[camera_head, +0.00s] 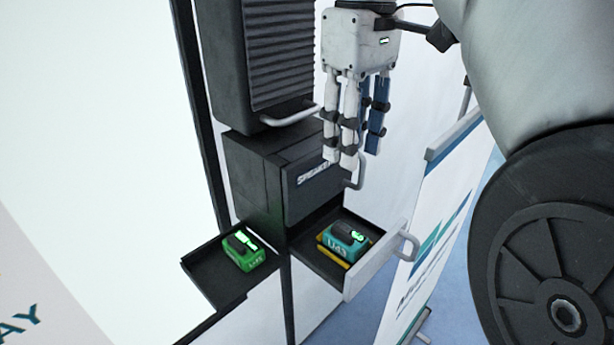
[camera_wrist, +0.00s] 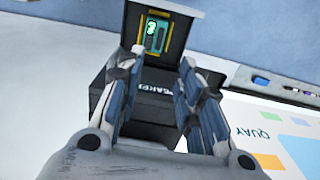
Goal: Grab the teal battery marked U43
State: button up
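The teal battery marked U43 (camera_head: 343,247) lies in the open drawer (camera_head: 371,267) of a dark cabinet, with a dark top and a lit green mark. Yellow edging shows beside and below it. In the wrist view the teal battery (camera_wrist: 155,37) is beyond the fingertips, inside the drawer. My gripper (camera_head: 355,157) hangs above the drawer in the head view, fingers pointing down, clearly apart from the battery. In the wrist view my gripper (camera_wrist: 161,62) has its fingers spread, with nothing held between them.
A green battery (camera_head: 246,258) sits on a dark tray (camera_head: 206,264) left of the drawer. The dark cabinet (camera_head: 262,183) with handles stands behind. The drawer has a pale front and handle (camera_head: 410,245). A banner stand (camera_head: 432,225) stands close on the right.

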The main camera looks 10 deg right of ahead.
jog(key=b, duration=0.2)
send_over(343, 232)
jog(key=f, duration=1)
jog(key=shift+s+f, duration=0.1)
jog(key=shift+s, duration=0.2)
jog(key=shift+w+f+b, duration=0.15)
jog(key=shift+f+b, duration=0.2)
jog(key=shift+f, duration=1.1)
jog(key=shift+w+f+b, duration=0.15)
jog(key=shift+f+b, duration=0.15)
jog(key=shift+f, duration=1.1)
jog(key=shift+c, duration=0.3)
grip_shut()
